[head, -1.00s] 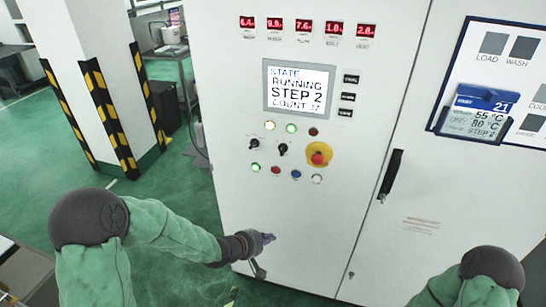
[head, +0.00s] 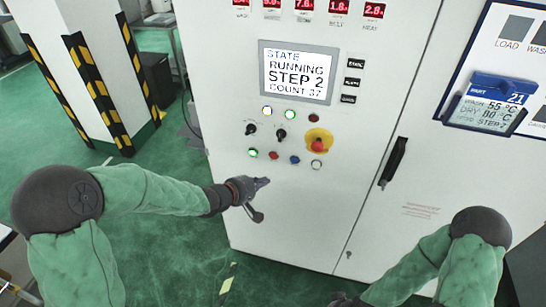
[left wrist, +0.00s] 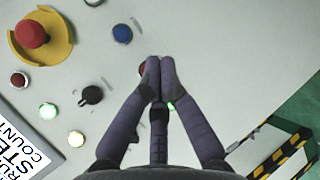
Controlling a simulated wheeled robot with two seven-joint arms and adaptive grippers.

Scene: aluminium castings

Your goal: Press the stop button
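The white control cabinet carries a lower row of green, red (head: 273,155), blue (head: 295,160) and white buttons. Above them is a red mushroom button (head: 318,145) on a yellow ring; it also shows in the left wrist view (left wrist: 32,34). Button labels are too small to read. My left gripper (head: 266,182) is just below the lower row in the head view. In the left wrist view its fingers (left wrist: 160,64) are together with nothing between them, partly covering the small red button (left wrist: 142,69) and lit green button (left wrist: 172,106). My right gripper (head: 346,300) is partly cut off at the bottom edge.
The screen (head: 297,73) reads RUNNING, STEP 2, COUNT 37. Two black selector switches (head: 281,134) sit above the lower row. A black door handle (head: 394,162) is to the right. A striped pillar (head: 80,60) stands at the left. Green floor there is open.

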